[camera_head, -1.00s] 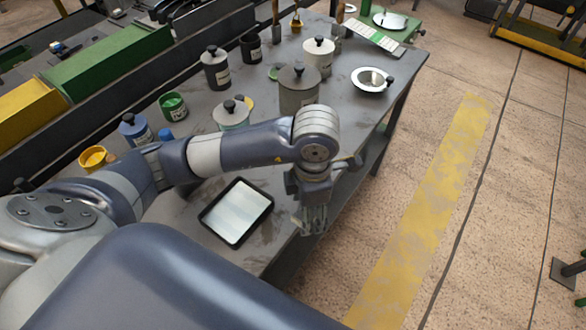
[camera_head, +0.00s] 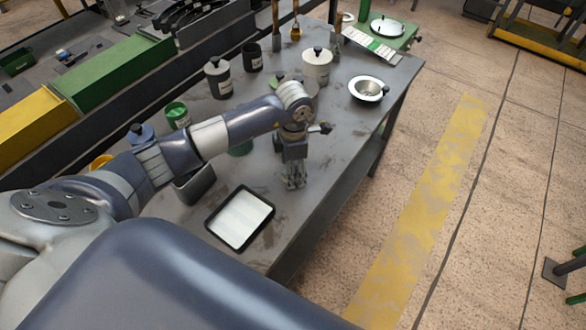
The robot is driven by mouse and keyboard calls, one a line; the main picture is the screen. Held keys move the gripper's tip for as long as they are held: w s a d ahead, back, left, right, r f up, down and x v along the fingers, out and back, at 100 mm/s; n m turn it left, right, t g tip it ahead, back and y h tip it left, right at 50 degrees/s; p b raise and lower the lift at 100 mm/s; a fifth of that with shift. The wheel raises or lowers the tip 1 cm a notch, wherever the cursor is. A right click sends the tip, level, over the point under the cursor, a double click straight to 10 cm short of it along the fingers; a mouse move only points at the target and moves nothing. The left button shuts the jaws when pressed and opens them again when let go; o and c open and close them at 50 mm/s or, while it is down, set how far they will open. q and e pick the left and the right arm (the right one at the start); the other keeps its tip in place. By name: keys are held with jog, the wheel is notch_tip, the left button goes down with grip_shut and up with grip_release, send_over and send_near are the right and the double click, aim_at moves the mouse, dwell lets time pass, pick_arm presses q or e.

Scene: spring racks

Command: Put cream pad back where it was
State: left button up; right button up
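A pale, off-white flat rectangle (camera_head: 239,219) lies inside a black-rimmed tray (camera_head: 212,223) near the front edge of the grey table. I cannot tell whether it is the cream pad. No other cream pad is clearly visible. My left gripper (camera_head: 294,184) points down over the table, right of and beyond the tray, apart from it. Its fingers are small and seen from above; their gap is unclear and I see nothing held. My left arm hides part of the table and several containers. My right gripper is not in view.
A white dish (camera_head: 358,90) stands near the right edge. A green bin (camera_head: 115,77) lies at left. The table (camera_head: 330,150) is bare right of the gripper.

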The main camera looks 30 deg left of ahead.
pick_arm(q)
jog(key=shift+s+f, duration=0.1)
jog(key=shift+f, duration=0.45)
jog(key=shift+f+p, duration=0.3)
jog(key=shift+f, duration=0.05)
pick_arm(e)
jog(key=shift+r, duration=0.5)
pick_arm(q)
jog(key=shift+f, duration=0.15)
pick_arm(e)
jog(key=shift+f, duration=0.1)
pick_arm(q)
jog(key=o, duration=1)
jog(key=shift+c, duration=0.2)
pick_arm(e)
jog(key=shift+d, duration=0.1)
